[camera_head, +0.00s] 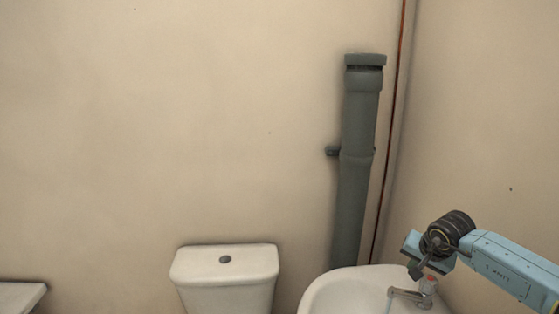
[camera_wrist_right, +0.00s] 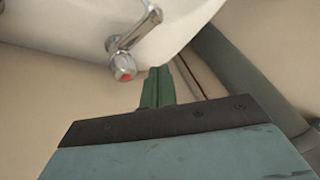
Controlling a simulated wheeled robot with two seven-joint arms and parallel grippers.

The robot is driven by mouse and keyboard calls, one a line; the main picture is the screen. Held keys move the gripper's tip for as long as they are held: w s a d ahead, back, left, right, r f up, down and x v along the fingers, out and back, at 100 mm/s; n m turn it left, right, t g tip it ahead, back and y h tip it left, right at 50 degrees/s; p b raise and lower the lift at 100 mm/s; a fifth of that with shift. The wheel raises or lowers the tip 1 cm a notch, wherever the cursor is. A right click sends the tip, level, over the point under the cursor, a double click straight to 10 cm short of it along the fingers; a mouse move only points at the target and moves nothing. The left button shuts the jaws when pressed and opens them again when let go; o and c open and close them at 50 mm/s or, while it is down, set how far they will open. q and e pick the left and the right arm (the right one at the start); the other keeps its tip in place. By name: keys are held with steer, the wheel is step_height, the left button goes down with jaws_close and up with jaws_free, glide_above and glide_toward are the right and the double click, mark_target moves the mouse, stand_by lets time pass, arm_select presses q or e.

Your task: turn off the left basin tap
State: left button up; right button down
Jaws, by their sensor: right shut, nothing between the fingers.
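A chrome tap (camera_head: 427,288) with a red mark on its knob stands on the right rim of the white basin (camera_head: 330,287). A faint pale streak shows under its spout, perhaps water. The tap also shows in the right wrist view (camera_wrist_right: 123,62), its red-marked knob toward the camera. My right gripper (camera_head: 416,273) is shut and empty, close to the tap knob. In the wrist view its green fingers (camera_wrist_right: 158,84) are together, just right of the knob with a small gap in the picture. Whether they touch is unclear. My left gripper is out of view.
A grey waste pipe (camera_head: 357,170) stands against the wall behind the basin, with a thin reddish-brown pipe (camera_head: 392,125) to its right. A white toilet cistern (camera_head: 226,268) is left of the basin. A white edge (camera_head: 18,296) shows at lower left. The right wall is near my arm.

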steer(key=w+a+r+m+t+y+p, duration=0.1)
steer(key=w+a+r+m+t+y, duration=0.25)
steer(key=a+r+m, duration=0.3)
steer(key=w+a+r+m+t+y+p, duration=0.1)
steer(key=w+a+r+m+t+y, duration=0.2)
steer(key=a+r+m+y, duration=0.3)
steer(key=w+d+r+m+t+h+p, duration=0.25)
steer(key=d+r+m+t+h, duration=0.55)
steer(key=m, duration=1.4)
steer(key=d+m+g+h, duration=0.2)
steer(key=d+m+h, duration=0.2)
steer(key=d+m, duration=0.5)
steer(key=m+g+p, duration=0.4)
steer(key=m+g, duration=0.9)
steer(key=m, duration=1.3)
glide_above(429, 285)
steer(key=s, duration=0.3)
step_height(429, 285, down, 20)
step_height(429, 285, down, 7)
steer(key=b, duration=0.6)
steer(key=shift+d+m+b, duration=0.3)
steer(key=shift+m+b, duration=0.05)
steer(key=shift+b, duration=0.05)
